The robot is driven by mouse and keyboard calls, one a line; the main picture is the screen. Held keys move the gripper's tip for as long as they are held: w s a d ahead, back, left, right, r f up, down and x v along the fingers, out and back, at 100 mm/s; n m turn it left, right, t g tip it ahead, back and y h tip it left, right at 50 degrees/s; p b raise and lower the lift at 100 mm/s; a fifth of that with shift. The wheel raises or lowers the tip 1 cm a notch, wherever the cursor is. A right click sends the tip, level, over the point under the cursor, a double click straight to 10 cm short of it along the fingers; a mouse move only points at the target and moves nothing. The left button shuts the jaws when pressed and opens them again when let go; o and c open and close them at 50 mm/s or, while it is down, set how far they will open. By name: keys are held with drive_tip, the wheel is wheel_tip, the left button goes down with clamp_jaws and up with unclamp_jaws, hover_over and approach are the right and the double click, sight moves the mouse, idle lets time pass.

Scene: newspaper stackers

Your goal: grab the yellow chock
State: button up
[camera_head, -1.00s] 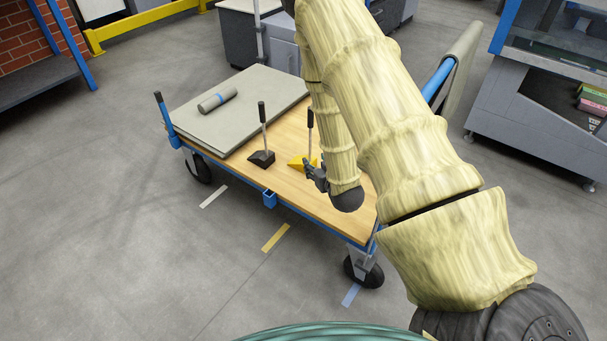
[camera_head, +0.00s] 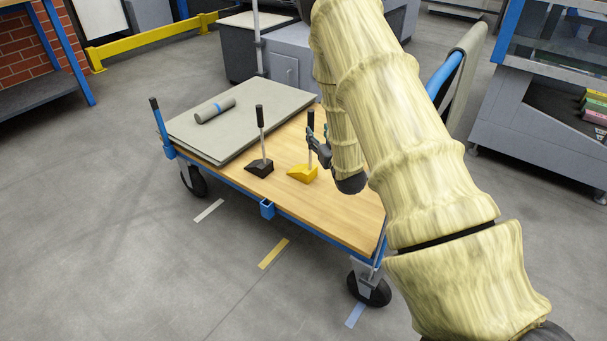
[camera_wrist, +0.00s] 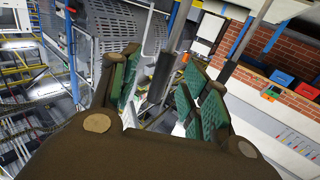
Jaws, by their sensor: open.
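The yellow chock (camera_head: 302,174) sits on the wooden deck of a cart in the head view. Its thin upright handle has a black grip (camera_head: 311,118). My gripper (camera_head: 314,142) is above the chock at handle height, beside or around the handle; the head view does not settle which. In the wrist view my gripper (camera_wrist: 162,88) is open, its green-padded fingers spread. A grey and black rod (camera_wrist: 176,42) shows in the gap between them, not visibly gripped. A second similar rod (camera_wrist: 238,45) stands to the right.
A black chock (camera_head: 260,167) with its own upright handle stands just left of the yellow one. Grey sheets (camera_head: 190,138) with a rolled paper (camera_head: 215,110) lie on the cart's left part. The cart deck (camera_head: 335,222) is bare towards the front right.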

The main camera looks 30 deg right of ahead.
sight(312, 128)
drive_tip(key=shift+a+b+x, duration=0.2)
drive_tip(key=shift+b+x, duration=0.35)
drive_tip(key=shift+x, duration=0.9)
drive_tip(key=shift+a+b+x, duration=0.15)
drive_tip(key=shift+b+x, duration=0.35)
drive_tip(key=shift+x, duration=1)
drive_tip(key=shift+r, duration=0.1)
clamp_jaws()
drive_tip(key=shift+r, duration=0.1)
